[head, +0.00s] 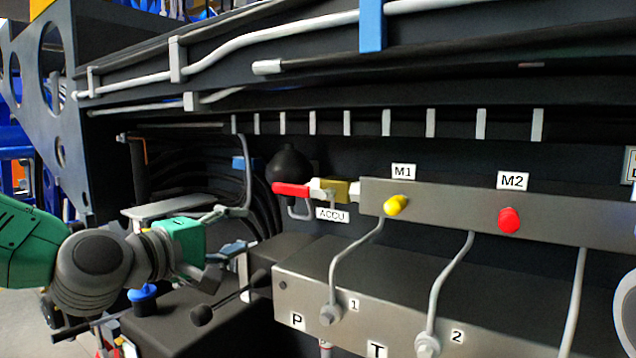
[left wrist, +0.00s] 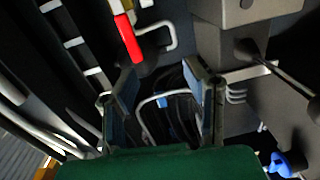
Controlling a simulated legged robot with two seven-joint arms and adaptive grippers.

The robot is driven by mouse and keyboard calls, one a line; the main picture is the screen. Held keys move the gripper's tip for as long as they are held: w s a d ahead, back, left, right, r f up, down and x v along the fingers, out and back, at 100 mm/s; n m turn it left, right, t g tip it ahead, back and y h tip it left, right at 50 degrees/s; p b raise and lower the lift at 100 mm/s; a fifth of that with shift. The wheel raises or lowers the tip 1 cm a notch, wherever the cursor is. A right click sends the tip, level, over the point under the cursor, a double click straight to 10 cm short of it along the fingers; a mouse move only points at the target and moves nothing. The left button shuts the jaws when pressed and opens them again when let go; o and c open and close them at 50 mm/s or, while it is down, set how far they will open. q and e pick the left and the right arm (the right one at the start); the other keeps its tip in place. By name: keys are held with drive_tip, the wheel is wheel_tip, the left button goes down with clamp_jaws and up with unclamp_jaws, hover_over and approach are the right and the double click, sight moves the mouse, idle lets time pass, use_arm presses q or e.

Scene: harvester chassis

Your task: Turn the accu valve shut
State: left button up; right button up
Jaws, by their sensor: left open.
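The accu valve has a red handle (head: 290,189) pointing left from its yellow body (head: 341,191), above the ACCU label (head: 332,214). A bent grey tube hangs below the handle. My left gripper (head: 243,230) comes in from the left, below and left of the handle, with its fingers spread and nothing between them. In the left wrist view, the red handle (left wrist: 128,38) lies beyond the fingertips of my left gripper (left wrist: 165,88), ahead of the left finger and apart from it. My right gripper is not in view.
A black ball-shaped part (head: 288,164) sits behind the handle. A yellow knob (head: 396,205) and a red knob (head: 509,219) are on the grey bar to the right. A black lever (head: 202,315) sticks out below my gripper. Black hoses run behind the fingers.

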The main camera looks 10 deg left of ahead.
sight(287, 191)
use_arm(q)
drive_tip(key=shift+t, duration=0.6)
drive_tip(key=w+d+r, duration=0.1)
drive_tip(key=w, duration=0.2)
drive_tip(key=w+d+r, duration=0.1)
drive_tip(key=w, duration=0.2)
drive_tip(key=w+d+r+p, duration=0.1)
drive_tip(key=w+d+r, duration=0.1)
drive_tip(key=w, duration=0.4)
drive_tip(key=shift+w+d+n, duration=0.15)
drive_tip(key=shift+w+n, duration=0.1)
drive_tip(key=shift+n, duration=0.05)
drive_tip(key=shift+w+a, duration=0.3)
drive_tip(key=shift+w, duration=0.2)
drive_tip(key=shift+d, duration=0.65)
clamp_jaws()
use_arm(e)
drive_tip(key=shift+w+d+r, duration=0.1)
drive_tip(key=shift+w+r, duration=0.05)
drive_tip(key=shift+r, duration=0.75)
